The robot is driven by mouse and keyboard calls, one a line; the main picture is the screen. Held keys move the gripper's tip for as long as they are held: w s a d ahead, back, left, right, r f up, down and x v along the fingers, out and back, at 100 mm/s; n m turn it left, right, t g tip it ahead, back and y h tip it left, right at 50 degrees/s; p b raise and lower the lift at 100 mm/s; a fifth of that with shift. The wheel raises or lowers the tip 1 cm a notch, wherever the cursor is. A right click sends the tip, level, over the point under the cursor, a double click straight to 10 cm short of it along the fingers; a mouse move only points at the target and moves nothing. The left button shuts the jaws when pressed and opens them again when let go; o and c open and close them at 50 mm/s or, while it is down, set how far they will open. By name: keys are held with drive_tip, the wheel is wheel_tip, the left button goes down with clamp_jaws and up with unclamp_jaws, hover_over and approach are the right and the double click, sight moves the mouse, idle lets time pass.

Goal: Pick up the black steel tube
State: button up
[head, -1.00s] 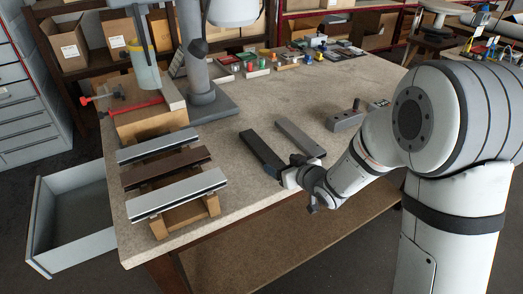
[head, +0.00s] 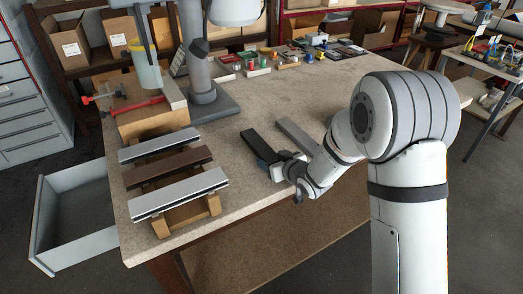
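The black steel tube (head: 256,144) lies flat on the workbench, running from the middle of the top toward the near edge. My gripper (head: 269,166) is at the tube's near end and hides that end. The fingers are small and dark here, so I cannot tell whether they are around the tube or only beside it, or whether they are open or shut.
A grey bar (head: 297,134) lies close to the right of the black tube. Three profiles, the middle one brown (head: 168,167), rest on wooden supports at the left. A grey stand base (head: 213,107) is behind. The bench (head: 290,90) has free room toward the back.

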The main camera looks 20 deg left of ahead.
drive_tip(key=c, duration=1.2)
drive_tip(key=shift+r, duration=0.1)
drive_tip(key=shift+r, duration=0.1)
